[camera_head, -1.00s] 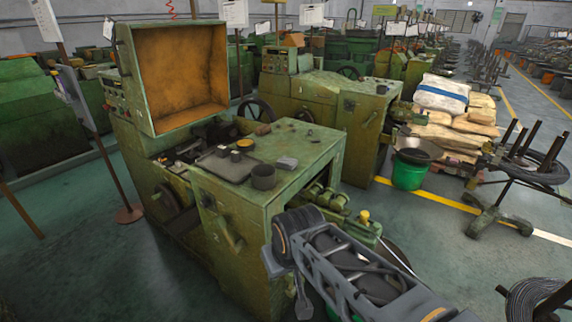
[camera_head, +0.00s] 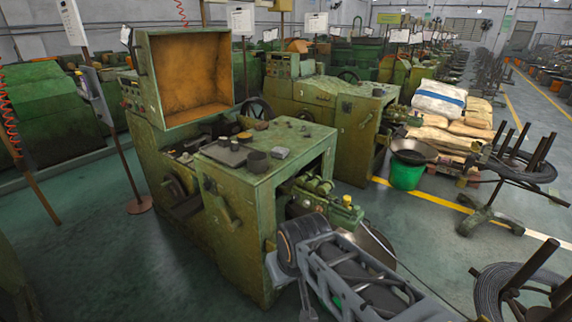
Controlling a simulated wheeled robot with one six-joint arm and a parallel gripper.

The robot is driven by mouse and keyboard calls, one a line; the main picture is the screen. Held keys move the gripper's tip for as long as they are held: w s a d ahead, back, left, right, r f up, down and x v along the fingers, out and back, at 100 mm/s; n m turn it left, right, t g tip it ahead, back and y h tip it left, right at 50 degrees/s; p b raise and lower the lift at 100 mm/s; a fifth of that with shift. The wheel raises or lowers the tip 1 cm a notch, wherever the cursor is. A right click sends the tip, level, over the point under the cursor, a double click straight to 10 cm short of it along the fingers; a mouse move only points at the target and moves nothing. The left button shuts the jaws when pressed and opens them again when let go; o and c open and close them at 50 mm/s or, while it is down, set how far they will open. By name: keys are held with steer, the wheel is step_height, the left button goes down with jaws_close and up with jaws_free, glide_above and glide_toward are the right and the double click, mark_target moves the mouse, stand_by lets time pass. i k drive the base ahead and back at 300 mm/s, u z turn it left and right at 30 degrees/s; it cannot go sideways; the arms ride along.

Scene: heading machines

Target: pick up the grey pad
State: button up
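A small light grey block (camera_head: 280,153) lies on the flat green top of the near machine (camera_head: 300,141), toward its right side. A wider, flat dark grey slab (camera_head: 226,154) lies on the same top to the left; I cannot tell for sure which of the two is the grey pad. A dark round cup (camera_head: 257,161) stands between them. My arm comes in from the bottom right, in front of the machine and lower than its top. My gripper's fingers cannot be made out, and nothing is seen held.
A raised hood with an orange inside (camera_head: 190,80) stands at the machine's back left. A green bucket (camera_head: 406,175) and stacked sacks (camera_head: 438,103) are to the right. A reel stand (camera_head: 487,212) and a wire coil (camera_head: 500,290) are at right. Floor shows bare at lower left.

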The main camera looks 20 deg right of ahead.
mark_target(280, 152)
steer(key=z, duration=0.15)
steer(key=k, duration=0.45)
steer(key=u, duration=1.15)
steer(key=i, duration=2.25)
steer(key=z, duration=1.5)
steer(key=i, duration=0.65)
steer(key=z, duration=0.65)
